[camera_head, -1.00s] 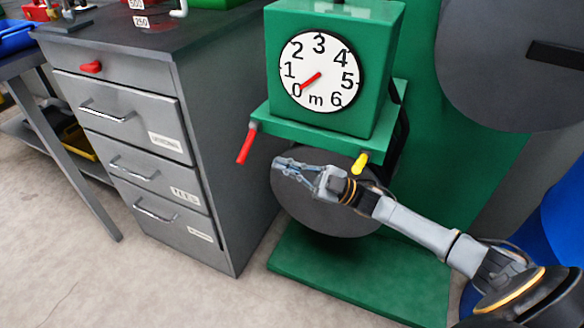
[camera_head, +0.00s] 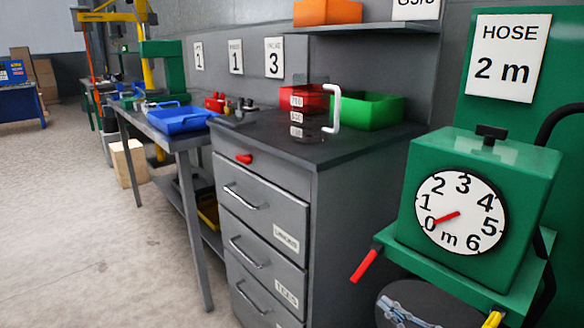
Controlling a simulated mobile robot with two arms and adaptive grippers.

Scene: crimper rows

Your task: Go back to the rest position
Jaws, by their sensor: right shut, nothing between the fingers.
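My right gripper (camera_head: 392,307) shows at the bottom edge in the head view, in front of a dark round disc under the green machine. Its fingers are shut with nothing between them; the rest of the arm is cut off by the frame. The green hose machine (camera_head: 535,190) stands just above it, with a white dial (camera_head: 461,212) numbered 0 to 6 and a red pointer near 0. A red lever (camera_head: 364,266) and a yellow lever (camera_head: 493,319) stick out below the dial. The gripper is apart from the red lever. My left gripper is not in view.
A grey drawer cabinet (camera_head: 338,190) stands left of the machine, with a green bin (camera_head: 372,111) on top. A workbench with a blue tray (camera_head: 181,118) is further left. A shelf with an orange bin (camera_head: 327,12) hangs above.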

